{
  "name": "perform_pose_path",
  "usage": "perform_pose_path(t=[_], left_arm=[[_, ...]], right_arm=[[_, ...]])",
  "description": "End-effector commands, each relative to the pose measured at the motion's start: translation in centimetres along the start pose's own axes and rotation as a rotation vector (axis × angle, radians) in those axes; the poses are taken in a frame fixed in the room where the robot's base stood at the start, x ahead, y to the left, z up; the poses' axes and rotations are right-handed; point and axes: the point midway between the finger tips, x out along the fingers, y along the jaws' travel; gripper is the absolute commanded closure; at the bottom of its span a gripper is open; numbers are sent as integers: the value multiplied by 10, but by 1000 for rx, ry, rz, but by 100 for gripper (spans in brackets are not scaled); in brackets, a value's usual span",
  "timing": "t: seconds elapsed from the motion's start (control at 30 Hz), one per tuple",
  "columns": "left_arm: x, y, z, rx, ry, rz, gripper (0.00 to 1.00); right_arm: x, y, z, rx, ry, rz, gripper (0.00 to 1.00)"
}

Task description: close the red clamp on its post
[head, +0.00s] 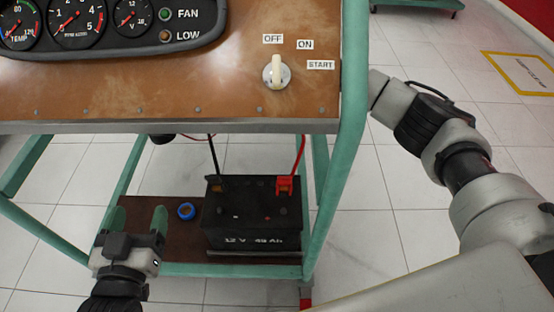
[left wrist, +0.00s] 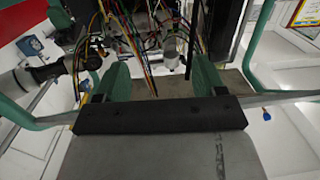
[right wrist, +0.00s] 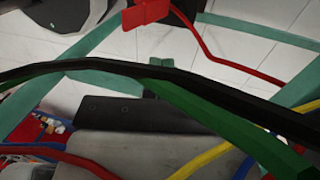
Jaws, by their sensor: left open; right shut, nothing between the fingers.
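The red clamp (head: 285,185) sits at the right rear of the black battery (head: 253,235), with a red cable running up from it. Its post is hidden, and I cannot tell how far its jaws are apart. My left gripper (head: 140,215) is open and empty, left of the battery and apart from the clamp; its green fingers also show in the left wrist view (left wrist: 161,70). My right gripper (right wrist: 160,62) is shut and empty, partly hidden behind cables; in the head view the panel hides it. A red piece in the right wrist view may be the clamp.
The battery stands on a brown shelf (head: 140,212) with a blue ring (head: 186,211) beside it. The brown panel (head: 165,90) overhangs the shelf. A green frame post (head: 335,180) stands to the right. Loose cables (right wrist: 220,68) cross close before the right wrist camera.

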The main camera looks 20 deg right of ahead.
Motion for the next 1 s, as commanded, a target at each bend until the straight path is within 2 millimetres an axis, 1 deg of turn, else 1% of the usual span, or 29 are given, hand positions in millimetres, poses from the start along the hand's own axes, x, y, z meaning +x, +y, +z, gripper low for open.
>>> perform_pose_path(t=[0.27, 0.37, 0.43, 0.57, 0.67, 0.8, 0.93, 0.97, 1.0], left_arm=[[0, 0, 0, 0, 1, 0, 30], [0, 0, -1, 0, 18, 1, 30], [1, 1, -5, -1, 54, 3, 30], [2, 4, -18, -4, 166, 10, 30], [0, 6, -32, -7, 282, 16, 30], [-6, 10, -51, -13, 450, 25, 30], [-15, 12, -67, -19, 595, 32, 30], [-17, 12, -70, -20, 624, 33, 30], [-18, 13, -72, -21, 642, 34, 30]], right_arm=[[0, 0, 0, 1, 0, 0, 100], [5, 0, 0, 1, 0, 1, 100], [12, 0, -1, 1, 1, 2, 100], [33, 0, 0, 0, 0, 3, 100], [53, 0, -1, 1, 1, 3, 100], [80, 0, -1, 1, 0, 3, 100], [103, 0, 0, 1, -1, 3, 100], [107, 0, 0, 0, -1, 2, 100], [108, 8, 0, -2, -1, 1, 100]])
